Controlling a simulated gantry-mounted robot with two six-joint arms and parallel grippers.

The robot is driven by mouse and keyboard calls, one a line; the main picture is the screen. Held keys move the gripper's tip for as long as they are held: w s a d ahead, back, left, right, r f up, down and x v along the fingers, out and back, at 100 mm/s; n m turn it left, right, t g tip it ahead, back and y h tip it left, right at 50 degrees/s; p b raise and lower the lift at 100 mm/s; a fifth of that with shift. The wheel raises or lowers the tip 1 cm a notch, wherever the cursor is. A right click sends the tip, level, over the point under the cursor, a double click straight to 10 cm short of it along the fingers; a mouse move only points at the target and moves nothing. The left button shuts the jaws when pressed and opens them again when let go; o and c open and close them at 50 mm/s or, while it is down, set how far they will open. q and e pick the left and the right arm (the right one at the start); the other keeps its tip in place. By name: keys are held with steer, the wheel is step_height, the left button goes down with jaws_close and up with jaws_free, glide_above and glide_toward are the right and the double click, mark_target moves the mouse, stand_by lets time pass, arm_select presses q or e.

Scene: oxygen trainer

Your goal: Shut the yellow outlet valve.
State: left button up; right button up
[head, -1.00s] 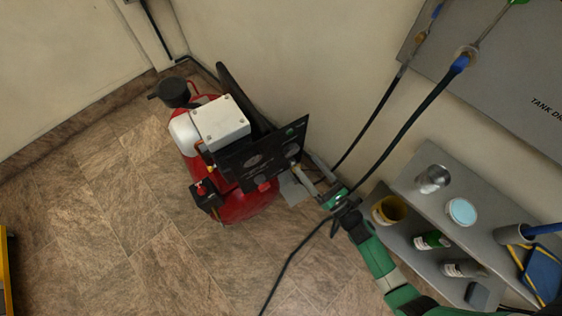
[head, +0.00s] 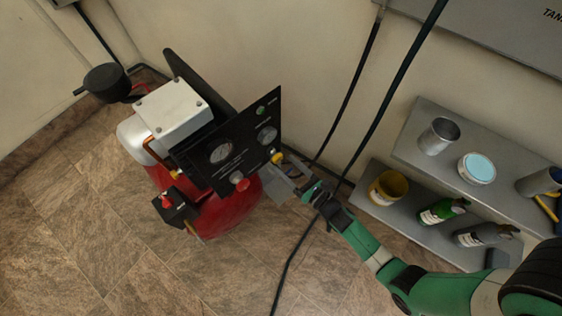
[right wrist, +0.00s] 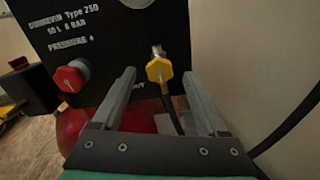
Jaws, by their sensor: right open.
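The yellow outlet valve (head: 277,158) is a small knob on the lower right of the compressor's black panel (head: 226,163). In the right wrist view the yellow valve (right wrist: 159,68) stands out from the panel on a metal stem, and a dark hose runs down behind it. My right gripper (head: 284,172) is open in front of the panel. In the right wrist view the valve shows between and beyond the two fingers of my right gripper (right wrist: 160,85), with no clear contact. My left gripper is not in view.
A red knob (right wrist: 72,76) sits left of the valve on the panel. The red tank (head: 223,210) stands on the tiled floor. Black hoses (head: 385,100) hang near my right arm. A grey shelf (head: 415,150) with cans and bottles stands at right. Open floor (head: 120,230) lies at left.

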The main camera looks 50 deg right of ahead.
mark_target(279, 159)
steer(key=shift+w+d, duration=0.15)
steer(key=shift+w, duration=1.35)
steer(key=shift+c, duration=0.2)
jaws_close()
